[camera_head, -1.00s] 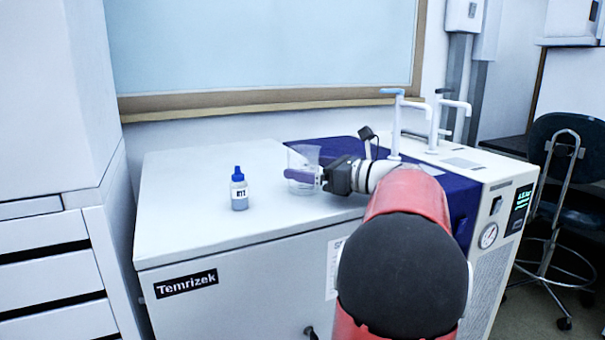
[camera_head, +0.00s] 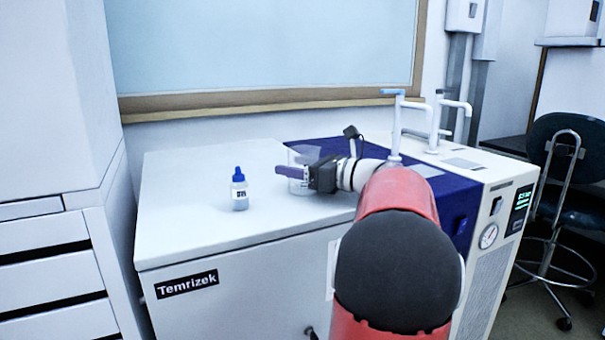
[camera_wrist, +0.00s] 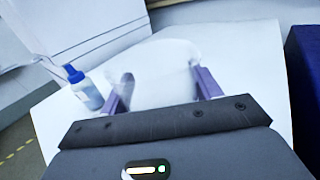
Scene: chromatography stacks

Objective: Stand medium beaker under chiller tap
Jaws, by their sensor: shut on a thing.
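The clear beaker (camera_head: 302,154) is on or just above the white top of the chiller (camera_head: 215,170), left of the dark blue panel. It is partly hidden behind my gripper (camera_head: 287,171). In the wrist view the beaker (camera_wrist: 163,80) is a pale, washed-out shape between the two purple fingers of my gripper (camera_wrist: 161,92), which is shut on it. I cannot tell whether its base touches the surface. The chiller taps are white posts, one with a blue top (camera_head: 396,120) and another (camera_head: 437,120) behind it, to the right of my gripper.
A small bottle with a blue cap (camera_head: 239,189) stands left of my gripper and also shows in the wrist view (camera_wrist: 84,90). A white cabinet (camera_head: 55,200) is at the left. A chair (camera_head: 568,160) stands at the right. The front left of the white top is clear.

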